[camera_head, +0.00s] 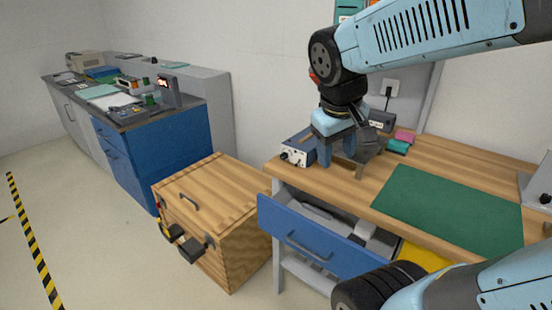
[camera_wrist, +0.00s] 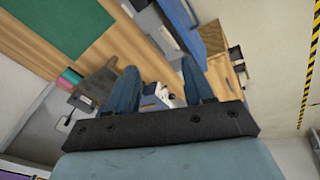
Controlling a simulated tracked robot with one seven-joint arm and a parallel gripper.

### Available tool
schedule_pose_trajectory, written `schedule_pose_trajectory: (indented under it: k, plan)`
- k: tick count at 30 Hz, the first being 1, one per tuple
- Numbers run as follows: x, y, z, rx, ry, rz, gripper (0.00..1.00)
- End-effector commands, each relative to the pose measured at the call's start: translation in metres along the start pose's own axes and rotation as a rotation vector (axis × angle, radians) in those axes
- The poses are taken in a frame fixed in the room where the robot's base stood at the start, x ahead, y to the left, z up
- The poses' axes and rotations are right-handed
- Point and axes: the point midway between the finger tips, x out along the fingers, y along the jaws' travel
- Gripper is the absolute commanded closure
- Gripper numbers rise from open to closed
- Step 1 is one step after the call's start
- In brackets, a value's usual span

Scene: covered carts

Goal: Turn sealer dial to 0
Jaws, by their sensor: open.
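A small blue box with a white front panel (camera_head: 295,156) stands at the left end of the wooden workbench (camera_head: 440,152). Dark knobs show on its panel. I take it for the sealer, but its markings are too small to read, so the dial's setting cannot be told. My gripper (camera_head: 336,160) hangs pointing down just right of the box, open. In the wrist view, my gripper (camera_wrist: 159,70) has its two blue fingers spread apart with nothing held. The white panel (camera_wrist: 165,97) shows between and beyond them, partly hidden by the finger mount.
A dark grey device (camera_head: 371,153) stands close right of my gripper. Pink and teal items (camera_head: 400,142) lie behind it. A green mat (camera_head: 450,208) covers the bench's right part. A blue drawer (camera_head: 315,240) stands open in front. A wooden crate (camera_head: 215,195) sits left.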

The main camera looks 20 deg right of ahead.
Motion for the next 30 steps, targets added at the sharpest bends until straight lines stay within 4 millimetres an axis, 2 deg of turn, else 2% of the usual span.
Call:
schedule_pose_trajectory:
  k: [3,11,18,25,30]
  plan:
    - [0.018,0.004,-0.01,-0.107,-0.113,0.071,0.48]
    - [0.052,0.014,-0.036,-0.345,-0.326,0.246,0.48]
    - [0.082,0.016,-0.07,-0.573,-0.488,0.425,0.48]
    - [0.113,0.007,-0.11,-0.795,-0.606,0.61,0.48]
    - [0.138,-0.01,-0.142,-0.964,-0.668,0.755,0.48]
